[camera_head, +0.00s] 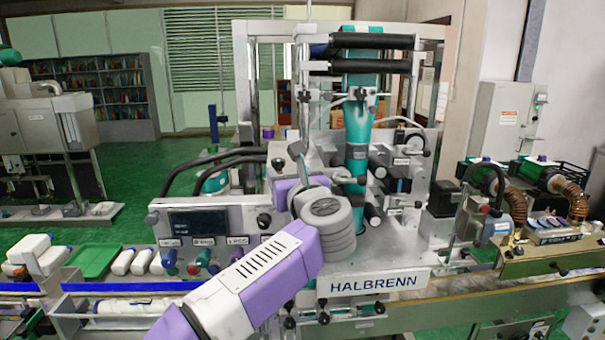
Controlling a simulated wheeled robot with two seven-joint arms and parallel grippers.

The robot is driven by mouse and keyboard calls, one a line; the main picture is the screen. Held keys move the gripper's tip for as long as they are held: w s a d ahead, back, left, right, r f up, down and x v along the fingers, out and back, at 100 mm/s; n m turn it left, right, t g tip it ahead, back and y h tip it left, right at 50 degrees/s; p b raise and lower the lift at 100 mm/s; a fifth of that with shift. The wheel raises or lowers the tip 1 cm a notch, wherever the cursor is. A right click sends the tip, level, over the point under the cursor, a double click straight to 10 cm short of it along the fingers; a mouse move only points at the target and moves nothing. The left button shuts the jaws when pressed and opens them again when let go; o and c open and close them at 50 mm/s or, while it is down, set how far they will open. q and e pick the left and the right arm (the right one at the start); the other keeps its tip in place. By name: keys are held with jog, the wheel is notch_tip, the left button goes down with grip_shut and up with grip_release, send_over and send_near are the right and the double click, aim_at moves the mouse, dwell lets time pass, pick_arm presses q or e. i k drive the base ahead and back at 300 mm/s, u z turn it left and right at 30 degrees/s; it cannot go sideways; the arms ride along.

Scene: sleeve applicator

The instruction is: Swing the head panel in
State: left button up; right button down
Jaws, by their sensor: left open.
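The sleeve applicator stands in the middle, with a silver front plate (372,284) lettered HALBRENN and a teal vertical column (358,130). My left gripper (303,160) is open beyond the wrist, near a thin upright rod (305,70). Its fingertips are small and partly hidden, and I cannot tell whether they touch anything. My right gripper is out of view.
Black rollers (372,41) cross the top frame. Brown hoses (571,203) and a brass-coloured housing stand at right. A grey cabinet (503,123) is behind.

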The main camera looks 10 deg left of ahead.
aim_at(158, 217)
jog(key=k, duration=1)
